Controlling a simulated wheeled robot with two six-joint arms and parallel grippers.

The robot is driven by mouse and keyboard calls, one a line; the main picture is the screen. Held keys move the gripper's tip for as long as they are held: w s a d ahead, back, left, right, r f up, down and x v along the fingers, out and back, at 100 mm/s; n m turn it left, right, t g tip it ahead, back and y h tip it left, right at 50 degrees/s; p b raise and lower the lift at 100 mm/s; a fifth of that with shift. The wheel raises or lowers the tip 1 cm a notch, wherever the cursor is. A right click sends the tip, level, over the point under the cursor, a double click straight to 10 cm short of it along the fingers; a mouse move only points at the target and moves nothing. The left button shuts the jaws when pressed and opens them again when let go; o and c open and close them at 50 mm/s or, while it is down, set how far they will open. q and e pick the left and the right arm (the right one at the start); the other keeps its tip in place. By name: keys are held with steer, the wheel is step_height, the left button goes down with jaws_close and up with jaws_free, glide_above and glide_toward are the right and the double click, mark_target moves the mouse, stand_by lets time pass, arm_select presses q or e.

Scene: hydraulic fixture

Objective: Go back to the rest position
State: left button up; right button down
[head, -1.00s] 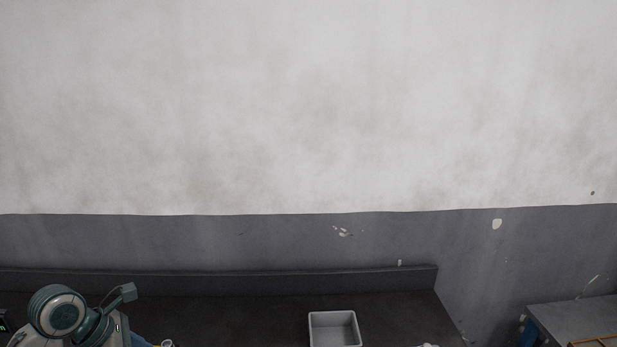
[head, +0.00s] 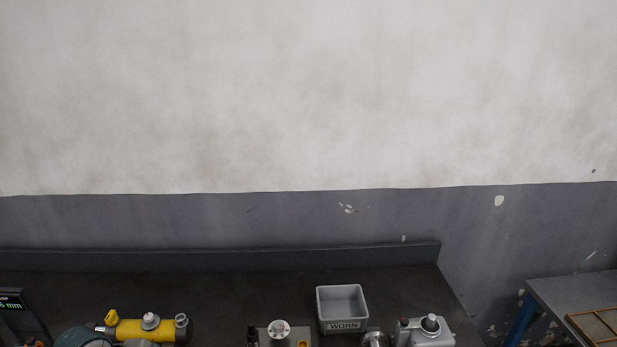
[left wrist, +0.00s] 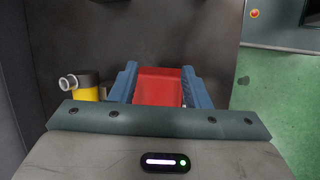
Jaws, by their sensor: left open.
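My left gripper (left wrist: 159,72) shows in the left wrist view with its two blue fingers apart, so it is open. A red block-like thing (left wrist: 158,88) shows between the fingers; I cannot tell whether it touches them. In the head view, only a teal part of my left arm (head: 84,338) shows at the bottom left, in front of a yellow hydraulic cylinder (head: 150,329). My left gripper is outside the head view. My right gripper is in neither view.
On the dark bench (head: 230,285) stand a grey bin marked WORN (head: 342,326), a plate with a round metal part (head: 279,329) and a grey machine (head: 432,334). A display (head: 11,305) is at the far left. A metal side table (head: 575,291) is at the right.

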arm_select(q)
steer(key=s+d+f+m+y, duration=0.15)
steer(key=s+f+m, duration=0.25)
steer(key=s+m, duration=0.55)
steer(key=s+d+f+m+y, duration=0.1)
steer(key=s+f+m+y, duration=0.25)
steer(key=s+m, duration=0.6)
steer(key=s+a+f+n+g+b, duration=0.1)
steer(key=a+f+b, duration=0.15)
steer(key=f, duration=1.75)
steer(key=a+f+b, duration=0.1)
steer(key=f+b, duration=0.3)
steer(key=f, duration=1.5)
steer(key=s+f+b, duration=0.2)
steer(key=s+f, duration=0.7)
steer(key=f, duration=0.2)
steer(key=s+a+f+g+b, duration=0.1)
steer(key=s+f+b, duration=0.2)
steer(key=s+f, duration=0.6)
step_height(320, 180, down, 3)
steer(key=shift+r, duration=0.1)
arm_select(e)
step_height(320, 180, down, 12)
